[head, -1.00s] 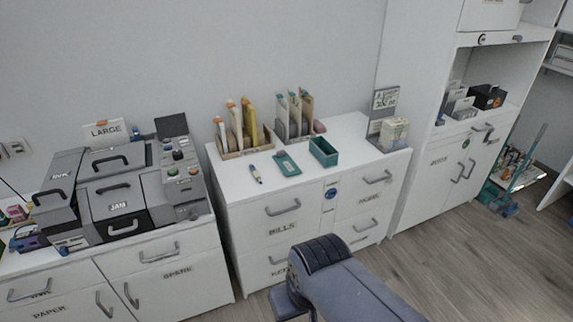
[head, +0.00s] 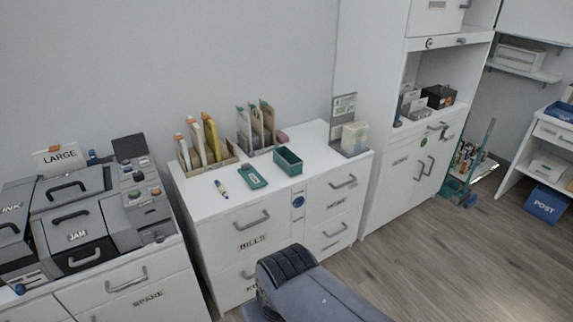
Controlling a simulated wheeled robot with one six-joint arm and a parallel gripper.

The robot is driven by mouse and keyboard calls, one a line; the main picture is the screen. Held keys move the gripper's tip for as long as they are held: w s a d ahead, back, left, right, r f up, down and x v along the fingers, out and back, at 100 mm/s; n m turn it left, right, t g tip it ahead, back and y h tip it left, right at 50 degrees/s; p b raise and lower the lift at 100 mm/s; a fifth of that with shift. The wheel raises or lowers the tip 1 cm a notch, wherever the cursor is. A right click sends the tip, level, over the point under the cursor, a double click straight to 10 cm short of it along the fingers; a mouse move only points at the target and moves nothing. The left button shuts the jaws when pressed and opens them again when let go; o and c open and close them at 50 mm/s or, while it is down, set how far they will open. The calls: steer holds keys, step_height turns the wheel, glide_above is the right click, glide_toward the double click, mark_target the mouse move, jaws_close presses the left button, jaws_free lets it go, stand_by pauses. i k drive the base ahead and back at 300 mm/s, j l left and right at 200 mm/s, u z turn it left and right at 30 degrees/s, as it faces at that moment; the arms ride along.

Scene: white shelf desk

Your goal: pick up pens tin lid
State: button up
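A flat teal lid (head: 252,177) lies on top of the white drawer cabinet, near its front edge. An open teal tin (head: 288,161) stands just to the right of the lid, apart from it. A pen (head: 221,189) lies on the cabinet top to the left of the lid. The blue-grey part of my arm (head: 310,290) shows at the bottom, in front of the cabinet and below the lid. My gripper's fingers do not show.
File holders (head: 205,148) with folders stand behind the lid along the wall. A card stand (head: 346,128) is at the cabinet's right end. Grey machines (head: 85,205) stand at left. Wooden floor (head: 440,250) is open at right.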

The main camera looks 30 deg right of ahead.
mark_target(249, 174)
steer(key=i+j, duration=0.15)
steer(key=i, duration=0.35)
steer(key=i+j, duration=0.15)
steer(key=i, duration=0.3)
steer(key=i+j, duration=0.15)
steer(key=i, duration=0.35)
steer(key=l+z, duration=0.05)
